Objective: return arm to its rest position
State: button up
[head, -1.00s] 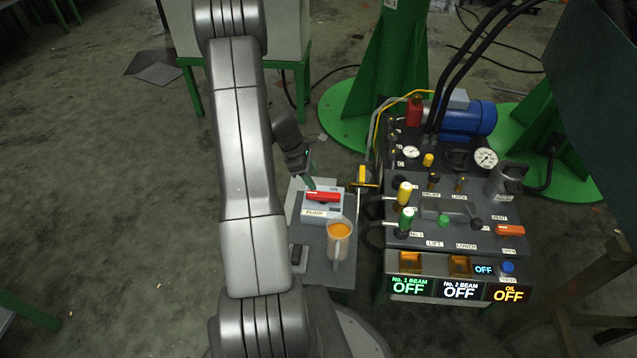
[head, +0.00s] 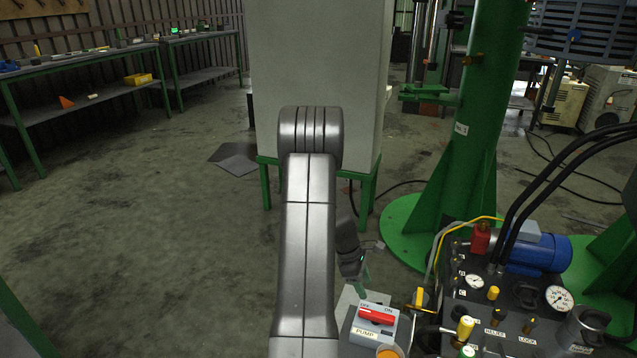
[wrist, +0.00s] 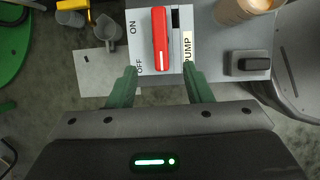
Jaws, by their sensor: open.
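My gripper (wrist: 160,70) is open in the wrist view, its two green fingers apart with nothing between them. Just beyond the fingertips is the grey pump switch box (wrist: 184,48) with a red handle (wrist: 160,38) and ON, OFF and PUMP labels. In the head view the box (head: 362,338) and its red handle (head: 376,316) are at the bottom, right of my arm. My gripper (head: 364,282) is partly hidden there behind my arm, just above and left of the box. I cannot tell whether a finger touches it.
A mug with orange contents (head: 388,352) stands beside the box. The hydraulic panel (head: 500,310) with levers, gauges and a blue motor (head: 537,255) is at right. A green column (head: 470,130) and a pale cabinet (head: 318,70) stand behind.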

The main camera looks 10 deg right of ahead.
aim_at(376, 314)
jog(key=b+x, duration=0.4)
jog(key=x, duration=0.8)
jog(key=shift+s, duration=0.1)
